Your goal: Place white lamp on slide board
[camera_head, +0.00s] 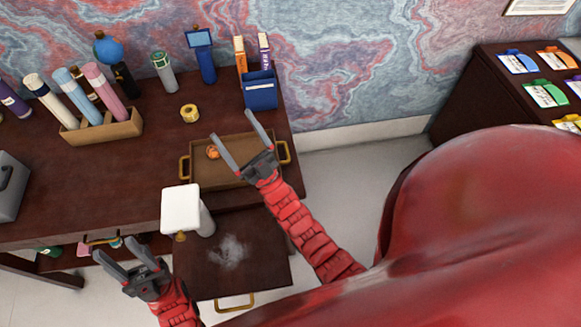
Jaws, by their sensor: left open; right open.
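The white lamp (181,209), with a square white head and a pale rounded body, appears upright at the upper left of the slide board. Its foot is partly hidden, so exact contact is unclear. The slide board (262,262) is a dark pulled-out panel at the desk front, with a brass handle and a whitish patch on top. My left gripper (114,248) is open and empty, left of the lamp and apart from it. My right gripper (231,126) is open and empty, over the tray, up and right of the lamp.
A brown tray (207,178) with brass handles holds a small orange item (212,152). A tape roll (190,113), a blue book holder (261,92) and a wooden holder with several tubes (103,131) stand behind. Bare desk lies left of the tray.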

